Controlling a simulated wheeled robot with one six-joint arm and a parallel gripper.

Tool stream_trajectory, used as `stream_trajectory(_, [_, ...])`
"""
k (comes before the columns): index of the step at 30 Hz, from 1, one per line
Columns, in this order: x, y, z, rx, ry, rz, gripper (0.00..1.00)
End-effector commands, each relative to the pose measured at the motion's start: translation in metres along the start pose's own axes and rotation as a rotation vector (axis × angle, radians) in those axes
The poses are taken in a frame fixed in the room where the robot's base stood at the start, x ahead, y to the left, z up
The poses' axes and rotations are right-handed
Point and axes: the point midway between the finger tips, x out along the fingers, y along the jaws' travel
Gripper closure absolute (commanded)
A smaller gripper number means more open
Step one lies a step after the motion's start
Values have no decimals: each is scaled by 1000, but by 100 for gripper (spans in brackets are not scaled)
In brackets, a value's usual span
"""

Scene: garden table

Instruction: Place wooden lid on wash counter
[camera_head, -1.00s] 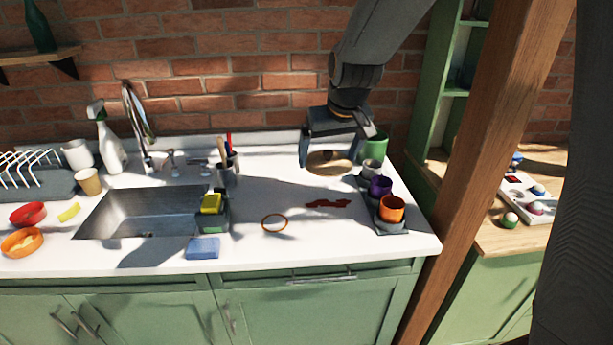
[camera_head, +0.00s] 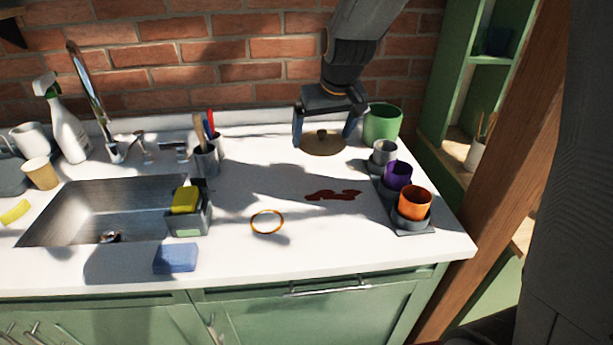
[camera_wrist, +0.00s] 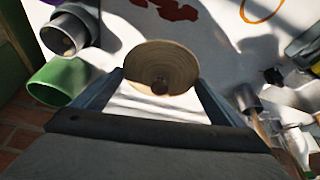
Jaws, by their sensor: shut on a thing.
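The wooden lid (camera_head: 324,147) is a round, light brown disc with a small dark knob on top. It is at the back right of the white wash counter (camera_head: 330,238), left of the green pot. My gripper (camera_head: 322,140) reaches down from above, its two fingers at opposite sides of the lid, shut on it. In the wrist view the lid (camera_wrist: 160,62) sits between the fingertips (camera_wrist: 160,80), its grain and knob showing. The lid is close over the counter; I cannot tell whether it touches the surface.
Right of the lid stand a green pot (camera_head: 383,124) and grey, purple (camera_head: 397,174) and orange (camera_head: 414,202) cups. In front lie a red stain (camera_head: 333,195) and an orange ring (camera_head: 267,222). A utensil holder (camera_head: 206,160) and the sink (camera_head: 110,215) are left.

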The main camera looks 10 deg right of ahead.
Motion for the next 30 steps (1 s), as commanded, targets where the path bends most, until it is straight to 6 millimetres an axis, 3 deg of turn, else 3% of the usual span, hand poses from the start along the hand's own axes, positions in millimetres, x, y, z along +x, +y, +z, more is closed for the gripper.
stream_trajectory(15, [60,1,24,0,-2,0,30])
stream_trajectory(30, [104,1,43,0,0,0,30])
